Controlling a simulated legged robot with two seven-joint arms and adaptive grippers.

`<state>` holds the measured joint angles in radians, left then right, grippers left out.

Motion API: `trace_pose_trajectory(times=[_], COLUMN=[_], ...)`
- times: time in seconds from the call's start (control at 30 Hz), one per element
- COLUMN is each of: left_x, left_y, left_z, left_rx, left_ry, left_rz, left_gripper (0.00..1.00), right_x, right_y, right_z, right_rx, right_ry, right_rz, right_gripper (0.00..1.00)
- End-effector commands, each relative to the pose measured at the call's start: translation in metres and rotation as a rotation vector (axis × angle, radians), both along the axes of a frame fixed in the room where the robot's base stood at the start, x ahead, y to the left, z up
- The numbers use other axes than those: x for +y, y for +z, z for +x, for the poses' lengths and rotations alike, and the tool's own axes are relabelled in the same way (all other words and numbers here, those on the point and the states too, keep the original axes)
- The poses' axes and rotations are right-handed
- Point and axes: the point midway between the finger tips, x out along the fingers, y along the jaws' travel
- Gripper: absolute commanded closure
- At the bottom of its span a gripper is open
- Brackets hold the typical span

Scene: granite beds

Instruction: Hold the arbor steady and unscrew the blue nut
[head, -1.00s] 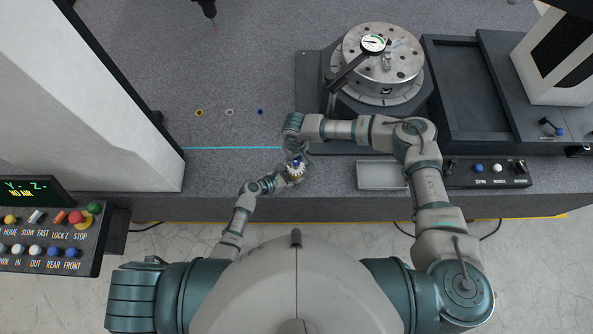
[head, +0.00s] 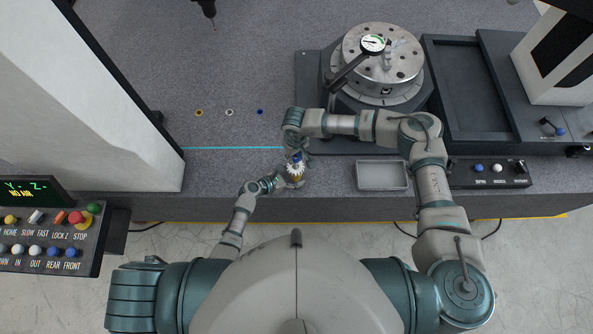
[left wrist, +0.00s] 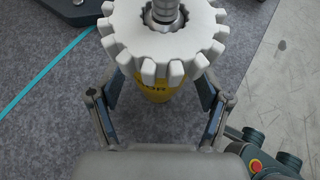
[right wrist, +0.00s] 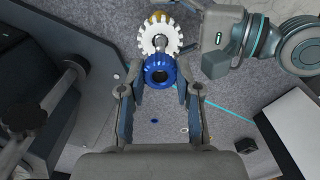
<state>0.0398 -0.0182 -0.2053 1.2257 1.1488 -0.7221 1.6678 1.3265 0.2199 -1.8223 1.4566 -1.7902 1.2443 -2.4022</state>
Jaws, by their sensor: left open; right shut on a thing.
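The arbor stands on the granite bed near its front edge. It has a white toothed gear (head: 294,169) and a yellow lower part (left wrist: 156,90). In the left wrist view, its threaded stud (left wrist: 166,12) rises through the gear. The blue nut (right wrist: 159,71) is between the fingers of my right gripper (head: 298,153), which is shut on it. In the right wrist view, a stretch of stud shows between nut and gear (right wrist: 160,36). My left gripper (left wrist: 158,108) is open, its fingers either side of the yellow part with gaps.
A grey tray (head: 382,187) lies to the right near the front edge. A round rotary table (head: 382,65) with a dial gauge (head: 373,43) stands behind. Yellow, white and blue rings (head: 260,112) mark the bed. The bed's left middle is clear.

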Motion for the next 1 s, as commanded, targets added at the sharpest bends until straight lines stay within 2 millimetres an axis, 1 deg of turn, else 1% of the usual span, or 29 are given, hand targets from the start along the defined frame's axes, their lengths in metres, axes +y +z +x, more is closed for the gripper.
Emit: trace_pose_trajectory(times=[0.17, 0.4, 0.6, 0.77, 1.0], left_x=[0.016, 0.055, 0.079, 0.086, 0.086], left_y=[0.008, 0.034, 0.049, 0.055, 0.055], left_z=[-0.010, -0.037, -0.053, -0.058, -0.058], left_rx=[-0.002, 0.001, 0.001, 0.003, 0.003], left_ry=[0.002, 0.000, 0.001, -0.001, 0.000], left_rz=[0.003, 0.003, 0.003, 0.000, 0.000], left_gripper=[0.22, 0.22, 0.22, 0.22, 0.22], right_x=[0.000, 0.000, 0.000, 0.000, 0.000], right_y=[0.000, 0.000, 0.000, 0.000, 0.000], right_z=[0.000, 0.000, 0.000, 0.000, 0.000], right_rx=[0.000, 0.000, 0.000, 0.000, 0.000], right_ry=[0.000, 0.000, 0.000, 0.000, 0.000], right_rz=[0.000, 0.000, 0.000, 0.000, 0.000], right_gripper=[1.00, 1.00, 1.00, 1.00, 1.00])
